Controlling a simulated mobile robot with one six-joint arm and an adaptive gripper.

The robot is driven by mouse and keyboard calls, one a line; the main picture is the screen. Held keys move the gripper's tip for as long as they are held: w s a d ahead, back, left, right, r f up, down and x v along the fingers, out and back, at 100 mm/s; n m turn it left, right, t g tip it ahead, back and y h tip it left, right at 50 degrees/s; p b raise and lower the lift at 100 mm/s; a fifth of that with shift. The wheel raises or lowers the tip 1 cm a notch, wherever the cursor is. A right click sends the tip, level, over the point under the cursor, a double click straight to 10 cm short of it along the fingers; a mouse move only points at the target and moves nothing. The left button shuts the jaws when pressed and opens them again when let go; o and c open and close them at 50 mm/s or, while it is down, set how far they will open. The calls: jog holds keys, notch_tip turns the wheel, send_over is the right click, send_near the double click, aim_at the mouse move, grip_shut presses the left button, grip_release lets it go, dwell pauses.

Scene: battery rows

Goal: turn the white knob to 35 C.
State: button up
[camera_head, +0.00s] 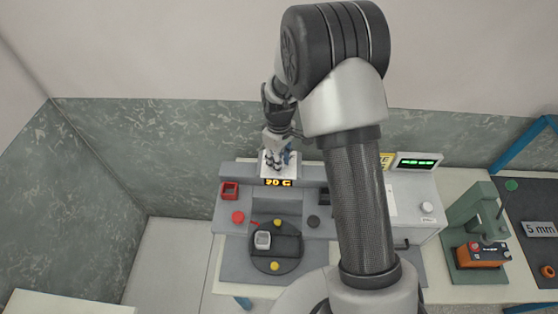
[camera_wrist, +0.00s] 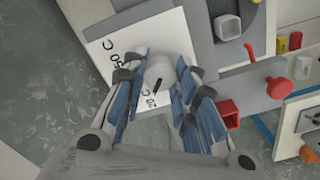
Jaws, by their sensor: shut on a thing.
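The white knob (camera_wrist: 159,72) stands on a white dial plate (camera_wrist: 105,48) in the wrist view. My gripper (camera_wrist: 160,78) is shut on it, with blue-padded fingers on both sides. The knob's black mark points toward the printed 20 label; a 50 C label is at the plate's upper left. In the head view my gripper (camera_head: 279,160) reaches down to the dial plate (camera_head: 266,169) at the back of the bench fixture, and its fingers hide the knob. An orange display (camera_head: 278,182) below the plate appears to read 20 C.
A red square holder (camera_head: 229,191) is just left of the plate. A dark round turntable (camera_head: 276,263) with a pale square cup (camera_head: 262,240) is in front. A box with a green display (camera_head: 417,162) and a green press (camera_head: 470,235) stand to the right.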

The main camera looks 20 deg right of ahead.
jog(key=m+b, duration=0.1)
jog(key=m, duration=0.5)
jog(key=shift+m+b, duration=0.3)
jog(key=shift+m, duration=0.1)
dwell(0.4)
jog(key=o, duration=1.1)
jog(key=shift+r, duration=0.15)
notch_tip(320, 180, up, 12)
jog(key=shift+f, duration=0.1)
